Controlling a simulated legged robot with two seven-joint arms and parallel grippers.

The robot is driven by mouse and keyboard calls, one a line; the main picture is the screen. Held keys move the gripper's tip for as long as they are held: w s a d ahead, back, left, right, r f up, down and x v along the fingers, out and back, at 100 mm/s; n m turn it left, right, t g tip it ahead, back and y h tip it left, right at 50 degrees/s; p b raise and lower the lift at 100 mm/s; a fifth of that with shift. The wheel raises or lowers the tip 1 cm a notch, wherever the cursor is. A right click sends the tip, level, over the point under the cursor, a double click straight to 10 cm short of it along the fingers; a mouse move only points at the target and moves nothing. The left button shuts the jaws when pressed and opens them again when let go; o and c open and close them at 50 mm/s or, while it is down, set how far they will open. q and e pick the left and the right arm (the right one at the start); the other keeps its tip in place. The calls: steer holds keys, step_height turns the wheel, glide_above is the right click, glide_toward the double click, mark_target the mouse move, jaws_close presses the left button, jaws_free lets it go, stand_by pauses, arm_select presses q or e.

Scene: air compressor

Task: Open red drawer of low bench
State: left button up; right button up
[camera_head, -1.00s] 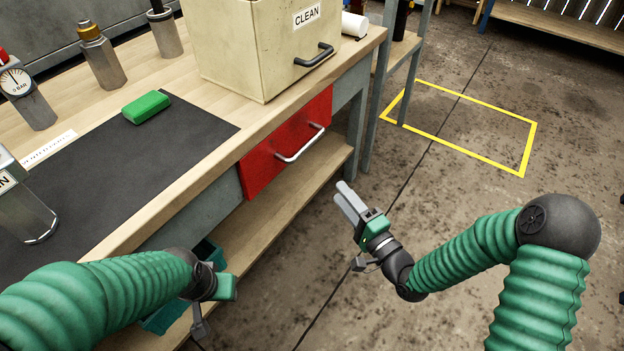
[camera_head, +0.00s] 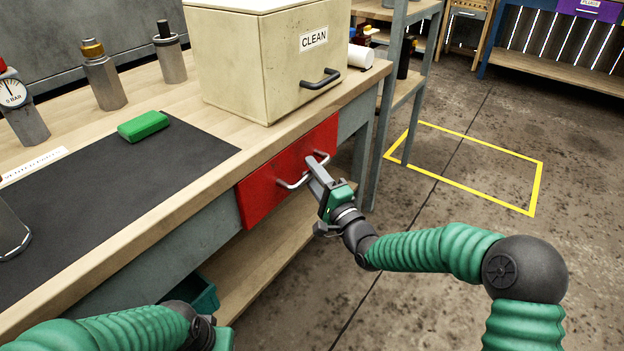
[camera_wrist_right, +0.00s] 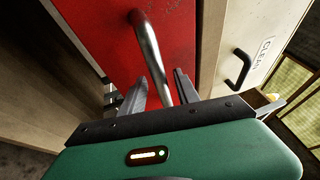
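The red drawer (camera_head: 262,190) of the low bench is shut, its front level with the bench's grey side. Its curved metal handle (camera_head: 290,184) sticks out toward me. My right gripper (camera_head: 314,168) is at the right part of this handle. In the right wrist view, the handle (camera_wrist_right: 148,42) passes between the two fingers of the right gripper (camera_wrist_right: 168,80), which stand apart with a small gap; contact is not clear. The red drawer front (camera_wrist_right: 110,35) fills the area beyond. My left gripper (camera_head: 222,338) is low at the bottom edge of the head view, its fingers not visible.
A cream box (camera_head: 255,70) labelled CLEAN stands on the bench top (camera_head: 225,130) above the drawer, its black handle (camera_head: 322,79) facing out. A lower shelf (camera_head: 262,255) with a teal bin (camera_head: 200,294) is below. The floor (camera_head: 440,310) right of the bench is clear.

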steer(key=shift+c, duration=0.4)
steer(key=c, duration=0.7)
jaws_close()
steer(key=shift+f, duration=0.2)
